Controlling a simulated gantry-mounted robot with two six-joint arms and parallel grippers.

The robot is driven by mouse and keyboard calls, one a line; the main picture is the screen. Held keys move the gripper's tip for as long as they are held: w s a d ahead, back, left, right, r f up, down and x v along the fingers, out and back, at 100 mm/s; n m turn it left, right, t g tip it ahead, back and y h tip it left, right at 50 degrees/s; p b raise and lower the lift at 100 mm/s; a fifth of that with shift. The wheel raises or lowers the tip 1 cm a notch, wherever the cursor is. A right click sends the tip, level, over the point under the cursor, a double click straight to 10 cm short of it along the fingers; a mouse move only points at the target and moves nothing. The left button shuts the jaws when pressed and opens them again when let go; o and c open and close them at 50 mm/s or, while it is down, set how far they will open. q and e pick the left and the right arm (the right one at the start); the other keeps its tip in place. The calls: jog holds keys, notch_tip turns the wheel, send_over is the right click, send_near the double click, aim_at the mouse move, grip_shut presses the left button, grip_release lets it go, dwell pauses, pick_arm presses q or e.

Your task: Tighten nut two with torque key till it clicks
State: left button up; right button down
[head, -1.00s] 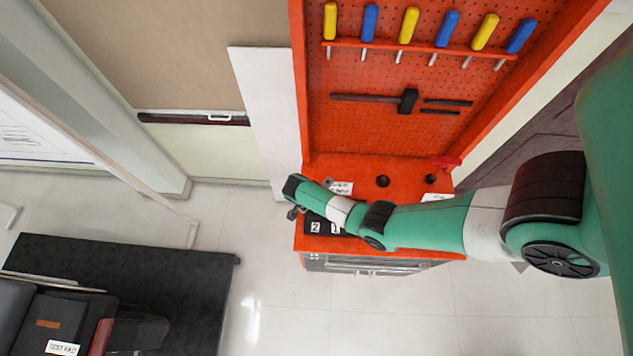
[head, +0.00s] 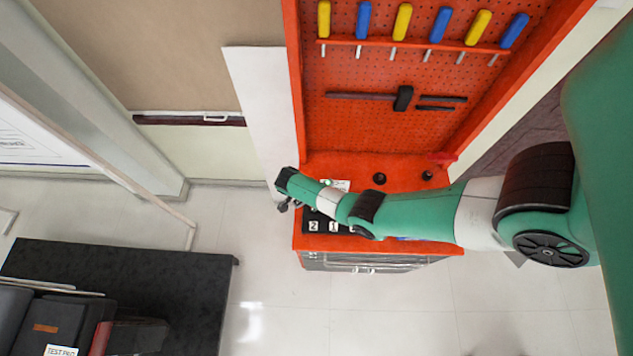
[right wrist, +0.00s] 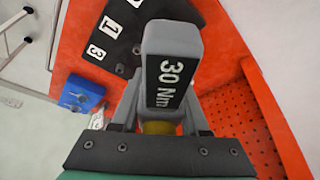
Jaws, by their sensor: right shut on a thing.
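My right gripper (right wrist: 160,118) is shut on the torque key (right wrist: 170,42), a grey block-shaped tool marked 30 Nm. In the head view my right arm reaches across the red bench from the right, and its gripper (head: 283,203) is at the bench's left edge. A black plate (right wrist: 122,42) with white number labels, 1 and 3 readable, lies beyond the key in the right wrist view. In the head view the plate (head: 327,238) is partly under my arm, with labels 2 and 1 showing. Nut two cannot be made out. My left gripper is not in view.
A blue block (right wrist: 82,93) with dark holes sits on the red bench (head: 400,165). A red pegboard (head: 365,130) with several yellow and blue screwdrivers and a hammer rises behind. A black table (head: 190,280) with dark cases stands at the lower left; floor lies between.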

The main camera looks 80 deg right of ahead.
jog(key=shift+n+p, duration=0.35)
jog(key=shift+n, duration=0.05)
jog(key=shift+r, duration=0.2)
dwell(0.3)
jog(key=shift+r+p, duration=2.35)
jog(key=shift+p, duration=0.35)
